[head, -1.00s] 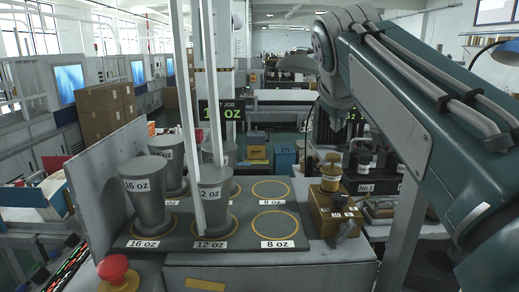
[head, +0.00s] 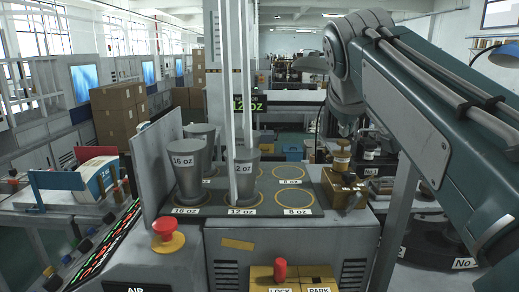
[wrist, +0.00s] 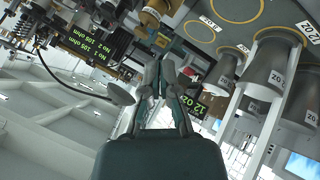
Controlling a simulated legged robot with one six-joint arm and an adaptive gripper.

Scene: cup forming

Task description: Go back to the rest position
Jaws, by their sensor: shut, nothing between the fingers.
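My gripper (wrist: 165,85) shows in the wrist view with its fingers together and nothing between them. In the head view my arm reaches in from the right, and I cannot make out the fingertips clearly. A grey 16 oz cup form (head: 186,170) and a grey 12 oz cup form (head: 244,175) stand upright on the dark tray (head: 272,203). More grey forms stand behind them. The 8 oz rings (head: 293,197) are empty. My gripper is apart from the forms, which show upside down at the right of the wrist view (wrist: 265,85).
A red mushroom button (head: 164,227) stands at the front left. A yellow LOCK/PARK box (head: 291,278) with a red knob is at the front. A brass block (head: 343,188) stands right of the tray. Thin pale posts rise before the 12 oz form.

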